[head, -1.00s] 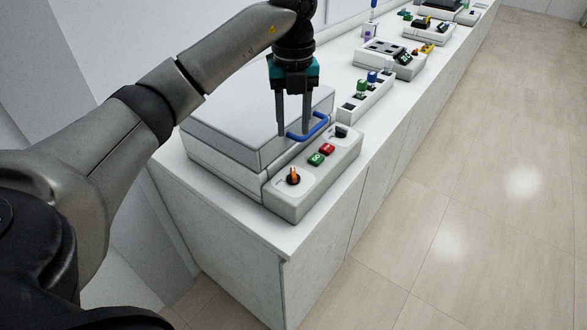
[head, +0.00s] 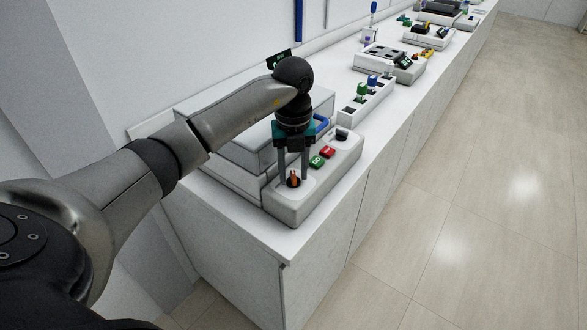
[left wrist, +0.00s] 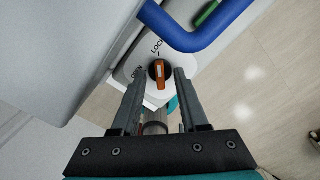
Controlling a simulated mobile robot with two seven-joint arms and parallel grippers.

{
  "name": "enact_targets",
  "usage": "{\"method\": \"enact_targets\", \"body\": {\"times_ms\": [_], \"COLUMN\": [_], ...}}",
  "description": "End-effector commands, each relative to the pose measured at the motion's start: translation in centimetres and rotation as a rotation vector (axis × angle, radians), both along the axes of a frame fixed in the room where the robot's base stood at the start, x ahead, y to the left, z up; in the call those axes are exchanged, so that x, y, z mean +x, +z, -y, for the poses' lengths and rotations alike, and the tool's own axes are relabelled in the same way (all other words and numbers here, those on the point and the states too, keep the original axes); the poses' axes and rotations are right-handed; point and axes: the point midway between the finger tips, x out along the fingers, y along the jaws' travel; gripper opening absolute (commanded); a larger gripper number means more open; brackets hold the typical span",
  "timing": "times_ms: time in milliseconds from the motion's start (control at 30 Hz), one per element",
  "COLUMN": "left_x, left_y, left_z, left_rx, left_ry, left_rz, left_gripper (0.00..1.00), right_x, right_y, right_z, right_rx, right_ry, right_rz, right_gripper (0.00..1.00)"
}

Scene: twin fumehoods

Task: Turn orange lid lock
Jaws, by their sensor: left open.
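The orange lid lock (head: 293,181) is a black round knob with an orange bar, on the front panel of a white lidded machine (head: 283,209). In the left wrist view the lock (left wrist: 158,75) shows between the words OPEN and LOCK, its bar pointing nearly along the view toward the LOCK side. My left gripper (head: 294,184) points down over the lock with its fingers on either side. In the left wrist view the left gripper (left wrist: 158,80) is open, with gaps beside the knob. Contact cannot be told. My right gripper is out of view.
The blue lid handle (head: 322,122) is close behind the gripper. Green (head: 317,162) and red (head: 328,152) buttons and a black knob (head: 342,134) share the panel. A white rack (head: 365,100) and other devices stand farther along the counter.

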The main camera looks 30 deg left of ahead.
Motion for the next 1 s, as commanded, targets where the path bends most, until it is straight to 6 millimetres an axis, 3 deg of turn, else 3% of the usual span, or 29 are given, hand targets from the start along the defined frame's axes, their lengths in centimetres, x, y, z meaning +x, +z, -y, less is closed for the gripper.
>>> {"method": "enact_targets", "body": {"times_ms": [33,400,1000], "left_x": [0.0,0.0,0.0], "left_y": [0.01,0.04,0.13], "left_z": [0.01,0.01,-0.04], "left_rx": [0.0,0.0,0.0], "left_ry": [0.0,0.0,0.019], "left_rz": [0.0,0.0,0.0], "left_gripper": [0.4,0.0,0.0], "right_x": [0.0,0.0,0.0], "right_y": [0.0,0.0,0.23], "right_z": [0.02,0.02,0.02], "right_rx": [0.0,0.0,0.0], "right_ry": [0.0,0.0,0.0], "right_rz": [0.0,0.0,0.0], "right_gripper": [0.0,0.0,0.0]}}
